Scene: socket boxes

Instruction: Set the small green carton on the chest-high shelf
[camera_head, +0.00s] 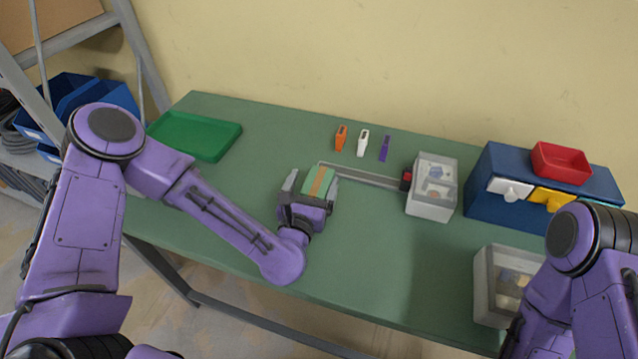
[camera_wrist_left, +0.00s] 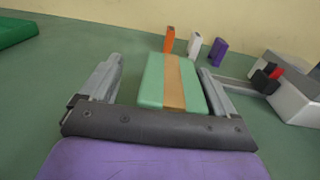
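The small green carton (camera_head: 318,182) has a tan stripe along its top and appears to rest on the green table (camera_head: 375,270). My left gripper (camera_head: 312,188) is around it, with one finger on each side. In the left wrist view the carton (camera_wrist_left: 153,85) lies between the fingers; a gap shows at the left finger, and the right finger is very close or touching. A metal rack at the left has an upper shelf (camera_head: 75,42) and a lower one; I cannot tell which is chest-high. My right arm is at the lower right, its gripper out of view.
A green tray (camera_head: 195,136) is at the table's back left. Orange, white and purple clips (camera_head: 384,148) stand behind the carton. A metal rail (camera_head: 370,178) leads to a clear-lidded box (camera_head: 433,188). A blue drawer unit (camera_head: 490,170) carries a red bin (camera_head: 561,162). Blue bins (camera_head: 100,95) are on the rack.

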